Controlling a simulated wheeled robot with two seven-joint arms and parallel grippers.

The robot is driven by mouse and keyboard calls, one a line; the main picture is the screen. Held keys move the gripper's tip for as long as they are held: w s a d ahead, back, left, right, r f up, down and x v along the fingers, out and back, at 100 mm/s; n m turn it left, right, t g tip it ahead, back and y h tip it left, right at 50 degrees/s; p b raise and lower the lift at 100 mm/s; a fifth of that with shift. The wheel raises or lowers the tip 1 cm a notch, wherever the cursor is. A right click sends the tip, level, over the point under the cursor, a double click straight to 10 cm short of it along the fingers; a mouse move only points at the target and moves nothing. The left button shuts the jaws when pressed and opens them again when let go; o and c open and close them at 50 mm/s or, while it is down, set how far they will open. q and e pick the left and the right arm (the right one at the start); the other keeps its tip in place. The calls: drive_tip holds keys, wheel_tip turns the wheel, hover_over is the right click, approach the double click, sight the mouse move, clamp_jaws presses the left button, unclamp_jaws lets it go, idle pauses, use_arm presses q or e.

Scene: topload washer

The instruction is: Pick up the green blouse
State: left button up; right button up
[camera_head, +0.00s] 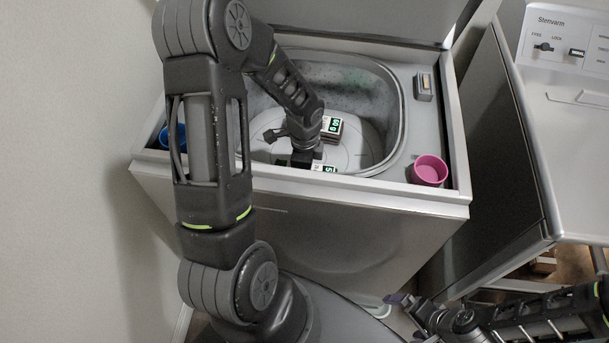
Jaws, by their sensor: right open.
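I cannot make out a green blouse. A dim greenish patch (352,77) shows on the far inner wall of the washer tub (386,90); I cannot tell whether it is cloth. My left arm reaches over the front rim into the tub. My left gripper (301,160) points down there, its fingers too hidden to read. Two small blocks with green and white digit-like marks (332,125) show close beside it; I cannot tell whether they touch it. My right gripper (402,299) is low at right, outside the washer, open and apart from the tub.
The topload washer (330,228) has its lid (365,18) raised. A pink cup (429,171) stands on its right front corner, and a blue cup (176,137) on the left, partly behind my arm. A second appliance (575,130) stands at right. A wall is at left.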

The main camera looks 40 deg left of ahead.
idle(0.4)
use_arm(q)
drive_tip(key=c, duration=1.7)
drive_tip(key=shift+r, duration=0.15)
wheel_tip(320, 180, up, 10)
drive_tip(key=shift+f, duration=0.1)
